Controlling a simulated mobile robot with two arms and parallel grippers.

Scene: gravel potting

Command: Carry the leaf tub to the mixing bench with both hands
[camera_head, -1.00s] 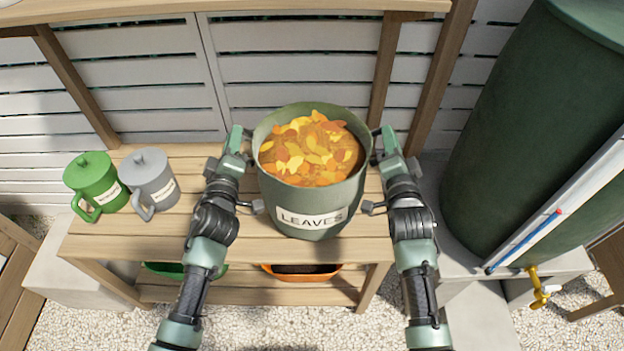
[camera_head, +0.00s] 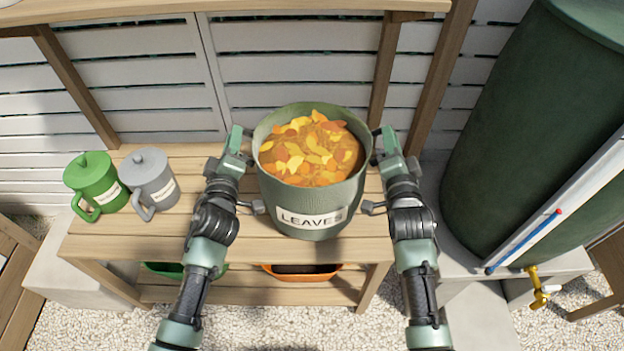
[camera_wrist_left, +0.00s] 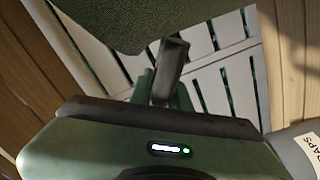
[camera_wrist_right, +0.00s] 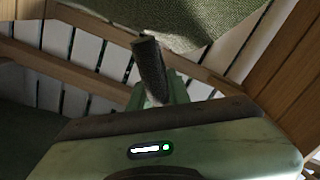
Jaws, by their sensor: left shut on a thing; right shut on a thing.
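The leaf tub (camera_head: 318,200) is a green round tub with a white LEAVES label, full of yellow and orange leaves. It is upright over the wooden bench (camera_head: 100,240); I cannot tell whether its base touches the boards. My left gripper (camera_head: 240,150) is shut on the tub's left handle, and my right gripper (camera_head: 385,145) on its right handle. The tub's green side shows at the top of the left wrist view (camera_wrist_left: 130,20) and of the right wrist view (camera_wrist_right: 190,22). The handles are mostly hidden by the grippers.
A green lidded jug (camera_head: 92,180) and a grey lidded jug (camera_head: 148,178) stand at the bench's left. A large dark green barrel (camera_head: 530,140) with a yellow tap (camera_head: 540,288) stands on the right. An orange container (camera_head: 300,277) sits on the shelf below.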

